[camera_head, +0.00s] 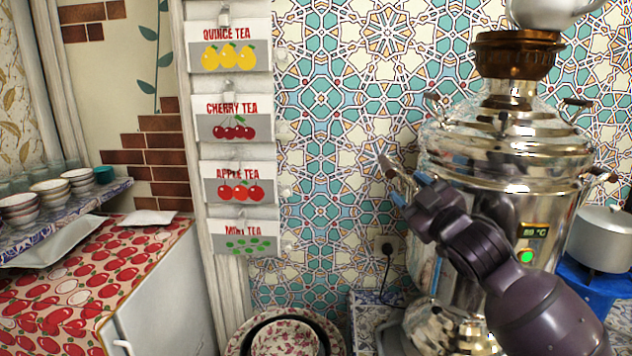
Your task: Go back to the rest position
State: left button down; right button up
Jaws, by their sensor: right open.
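My right arm comes in from the lower right, in front of the silver samovar (495,210). Its right gripper (391,183) points left, is open and has nothing between its fingers. It is in front of the tiled wall, just left of the samovar body. A silver teapot (552,14) sits on the brown crown of the samovar, cut off by the top edge. The samovar shows a small display and a lit green button. My left gripper is not in view.
Several tea packets (232,119) hang on the white post at the left. Bowls (47,191) stand on a shelf above the red apple-print cloth (75,285). A flowered bowl (285,338) is at bottom centre. A silver pot (602,239) stands at the right.

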jog(key=s+d+f+m+g+h, duration=0.15)
jog(key=s+f, duration=0.25)
jog(key=f, duration=0.5)
jog(key=s+d+f+m+h, duration=0.2)
jog(key=s+d+f+m, duration=0.15)
jog(key=f, duration=0.65)
jog(key=s+d+f+m+g+h, duration=0.1)
jog(key=s+f+m+h, duration=0.1)
jog(key=s+f, duration=0.5)
jog(key=s+d+f+m+g+h, duration=0.1)
jog(key=s+d+f+m+g, duration=0.1)
jog(key=s+f, duration=0.7)
jog(key=s+d+f+m+g+h, duration=0.1)
jog(key=s+d+f+m+g, duration=0.1)
jog(key=s+f, duration=0.8)
jog(key=shift+f+g+h, duration=0.35)
jog(key=shift+f, duration=0.4)
jog(key=shift+c, duration=0.4)
jog(key=shift+c, duration=1.3)
jog(key=shift+d, duration=0.1)
